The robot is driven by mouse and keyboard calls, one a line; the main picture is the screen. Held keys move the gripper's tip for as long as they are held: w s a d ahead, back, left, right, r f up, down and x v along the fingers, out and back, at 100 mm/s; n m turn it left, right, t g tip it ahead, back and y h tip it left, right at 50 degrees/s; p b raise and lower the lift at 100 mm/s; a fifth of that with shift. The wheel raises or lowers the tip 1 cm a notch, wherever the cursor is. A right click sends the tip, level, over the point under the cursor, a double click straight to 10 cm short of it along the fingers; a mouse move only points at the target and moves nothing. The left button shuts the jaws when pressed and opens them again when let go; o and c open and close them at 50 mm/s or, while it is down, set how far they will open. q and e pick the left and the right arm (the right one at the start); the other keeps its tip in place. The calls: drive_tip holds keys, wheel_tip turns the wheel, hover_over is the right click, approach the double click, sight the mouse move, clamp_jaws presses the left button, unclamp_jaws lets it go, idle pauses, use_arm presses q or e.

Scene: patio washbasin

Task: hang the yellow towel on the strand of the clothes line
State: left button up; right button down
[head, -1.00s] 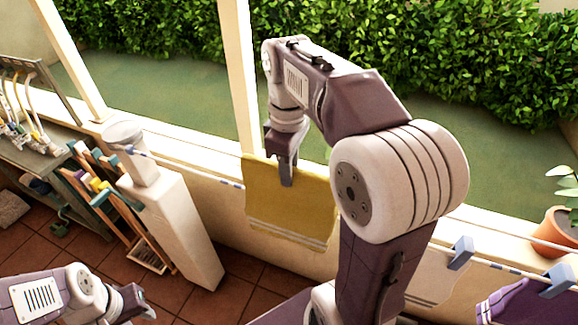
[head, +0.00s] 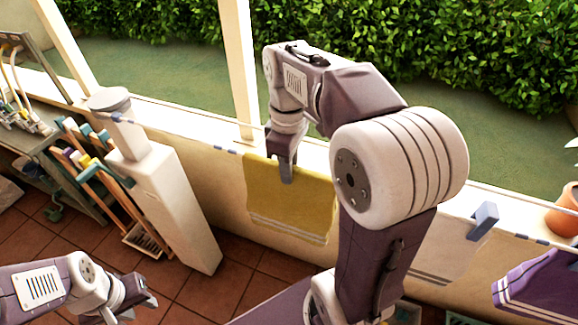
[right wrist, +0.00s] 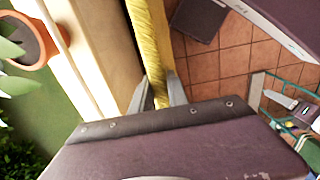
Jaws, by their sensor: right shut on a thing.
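The yellow towel (head: 290,207) hangs from my right gripper (head: 284,172), which is shut on its upper part. In the right wrist view the towel (right wrist: 147,45) is a narrow yellow strip between the right gripper's fingers (right wrist: 157,92). The clothes line strand (head: 185,137) runs from the post at left to the towel's upper left corner. It shows again to the right of my right arm. I cannot tell whether the towel lies over the strand or beside it. My left gripper (head: 138,297) is low at the left, apart from the towel; its jaw gap is unclear.
A cream post with a round cap (head: 108,100) stands left. A pale cloth (head: 445,255) with a blue peg (head: 484,219) and a purple cloth (head: 540,280) hang at right. A rack of tools (head: 95,180) is at left, a terracotta pot (head: 562,210) at right.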

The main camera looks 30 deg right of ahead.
drive_tip(key=c, duration=1.2)
unclamp_jaws()
wheel_tip(320, 180, up, 9)
drive_tip(key=p, duration=0.9)
drive_tip(key=shift+r+p, duration=0.2)
drive_tip(key=shift+p, duration=0.15)
drive_tip(key=shift+f, duration=0.2)
